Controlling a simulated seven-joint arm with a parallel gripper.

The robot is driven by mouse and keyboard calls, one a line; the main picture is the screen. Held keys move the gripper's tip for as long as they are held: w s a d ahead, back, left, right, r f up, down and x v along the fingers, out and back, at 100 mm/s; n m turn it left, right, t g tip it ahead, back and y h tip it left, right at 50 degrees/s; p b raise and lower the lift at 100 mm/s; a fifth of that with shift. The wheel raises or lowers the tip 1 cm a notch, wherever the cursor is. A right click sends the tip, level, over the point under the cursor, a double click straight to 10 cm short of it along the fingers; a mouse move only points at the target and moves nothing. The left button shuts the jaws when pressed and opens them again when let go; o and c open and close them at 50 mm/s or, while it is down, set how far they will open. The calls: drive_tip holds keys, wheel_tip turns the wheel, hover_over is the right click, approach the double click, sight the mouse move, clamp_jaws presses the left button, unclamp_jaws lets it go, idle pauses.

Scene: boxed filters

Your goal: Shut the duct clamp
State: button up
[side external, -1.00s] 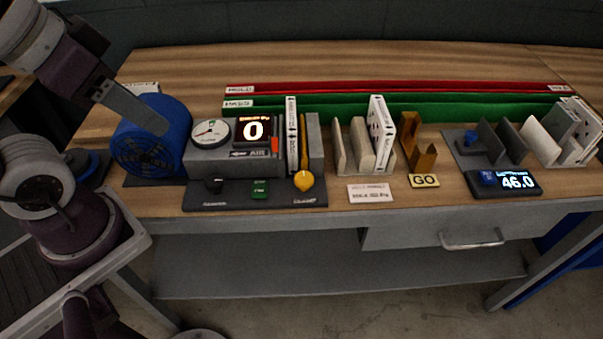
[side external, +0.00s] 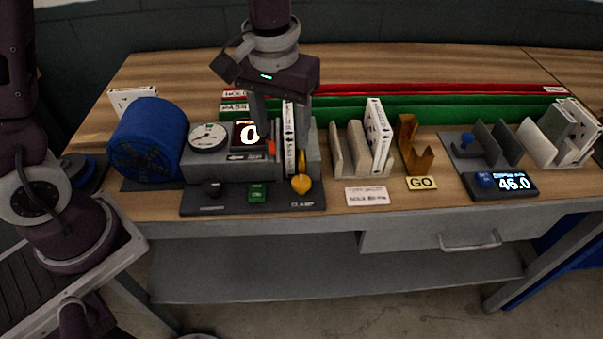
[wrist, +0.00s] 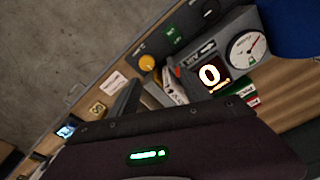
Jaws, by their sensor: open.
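The duct clamp shows as a yellow knob (side external: 301,184) on a lever at the front right of the grey air-test station (side external: 225,170), above the word CLAMP. It also shows in the wrist view (wrist: 147,62). The upper lever is partly hidden by my gripper. A white filter (side external: 289,140) stands upright in the station's slot, just left of the lever. My gripper (side external: 282,118) is open and points down over the station, one finger on each side of the filter's top. I cannot tell whether the fingers touch it. The station's display (side external: 249,133) reads 0.
A blue fan (side external: 150,140) stands left of the station. A rack with white filters (side external: 377,135), a brown holder (side external: 413,145) and a scale display (side external: 505,183) reading 46.0 stand to the right. Red and green trays (side external: 420,106) lie behind. The front bench edge is mostly clear.

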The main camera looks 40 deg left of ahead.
sight(302, 181)
drive_tip(key=shift+n+g, duration=0.4)
drive_tip(key=shift+g, duration=0.1)
drive_tip(key=f, duration=0.1)
drive_tip(key=w+d+f, duration=0.2)
drive_tip(key=shift+d+f, duration=0.2)
drive_tip(key=shift+f, duration=0.2)
wheel_tip(302, 181, down, 7)
drive_tip(key=shift+d+f, duration=0.1)
drive_tip(key=shift+f, duration=0.1)
drive_tip(key=shift+c, duration=0.5)
clamp_jaws()
